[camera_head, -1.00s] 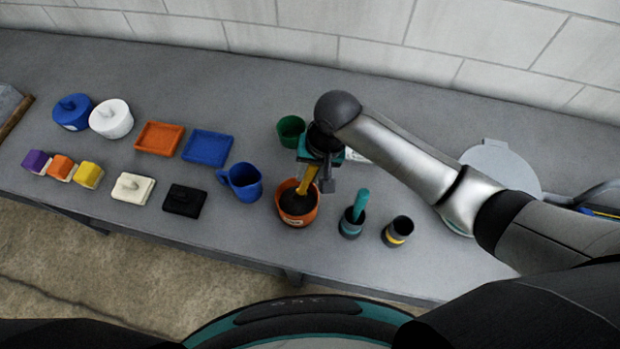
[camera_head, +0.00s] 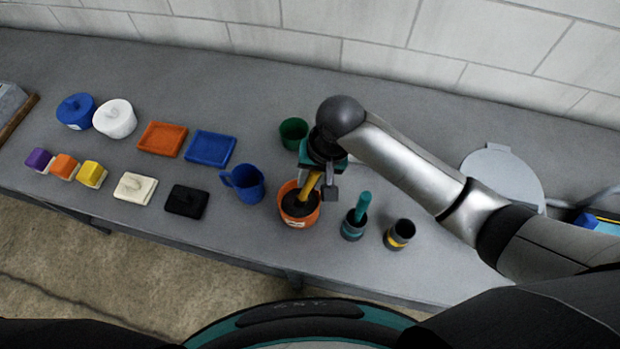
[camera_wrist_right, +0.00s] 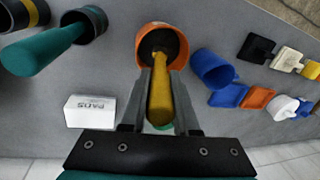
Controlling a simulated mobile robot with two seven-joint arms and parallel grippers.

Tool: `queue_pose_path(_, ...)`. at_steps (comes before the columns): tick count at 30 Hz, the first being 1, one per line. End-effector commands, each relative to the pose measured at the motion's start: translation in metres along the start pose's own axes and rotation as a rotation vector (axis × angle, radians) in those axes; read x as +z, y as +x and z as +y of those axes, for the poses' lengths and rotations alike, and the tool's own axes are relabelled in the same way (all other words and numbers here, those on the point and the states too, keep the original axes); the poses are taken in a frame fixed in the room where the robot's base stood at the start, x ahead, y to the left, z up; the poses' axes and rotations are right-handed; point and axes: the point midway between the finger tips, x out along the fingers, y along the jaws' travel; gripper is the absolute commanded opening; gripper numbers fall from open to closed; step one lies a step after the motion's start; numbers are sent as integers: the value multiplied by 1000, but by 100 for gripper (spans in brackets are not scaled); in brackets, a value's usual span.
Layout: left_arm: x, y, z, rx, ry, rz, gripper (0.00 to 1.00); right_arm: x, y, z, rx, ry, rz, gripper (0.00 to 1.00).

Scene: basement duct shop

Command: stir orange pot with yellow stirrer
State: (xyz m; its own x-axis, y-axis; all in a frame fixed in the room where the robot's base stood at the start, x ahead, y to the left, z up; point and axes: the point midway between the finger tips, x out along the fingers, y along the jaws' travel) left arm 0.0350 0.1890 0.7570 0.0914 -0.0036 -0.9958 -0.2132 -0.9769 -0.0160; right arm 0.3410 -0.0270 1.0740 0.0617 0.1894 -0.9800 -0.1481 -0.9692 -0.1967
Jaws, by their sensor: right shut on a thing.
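The orange pot (camera_head: 299,217) stands upright near the front edge of the bench, with dark contents inside. The yellow stirrer (camera_head: 310,186) has its lower end inside the pot. My right gripper (camera_head: 321,187) is above the pot and shut on the stirrer. In the right wrist view the stirrer (camera_wrist_right: 160,100) lies between both fingers of the gripper (camera_wrist_right: 160,85) and reaches into the orange pot (camera_wrist_right: 145,43). The stirrer's tip is hard to tell from the dark contents. My left gripper is not in view.
A dark holder with a teal stirrer (camera_head: 362,206) and a dark cup with a yellow band (camera_head: 399,234) stand right of the pot. A blue mug (camera_head: 247,184) is close on its left. A green cup (camera_head: 293,131) is behind. A white box (camera_wrist_right: 90,111) lies nearby.

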Motion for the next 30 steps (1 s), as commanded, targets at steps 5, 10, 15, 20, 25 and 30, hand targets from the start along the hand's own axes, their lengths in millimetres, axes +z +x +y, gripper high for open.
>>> queue_pose_path(5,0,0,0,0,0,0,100,0,-15,0,0,-1,1,0)
queue_pose_path(10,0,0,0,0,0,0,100,-1,-29,0,0,1,2,0)
queue_pose_path(15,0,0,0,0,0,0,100,0,-43,0,-1,-1,2,0)
queue_pose_path(20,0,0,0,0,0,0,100,-1,-56,0,0,0,3,0)
queue_pose_path(25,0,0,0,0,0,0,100,0,-68,0,-1,0,2,0)
queue_pose_path(30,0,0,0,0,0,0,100,0,-73,0,1,0,1,0)
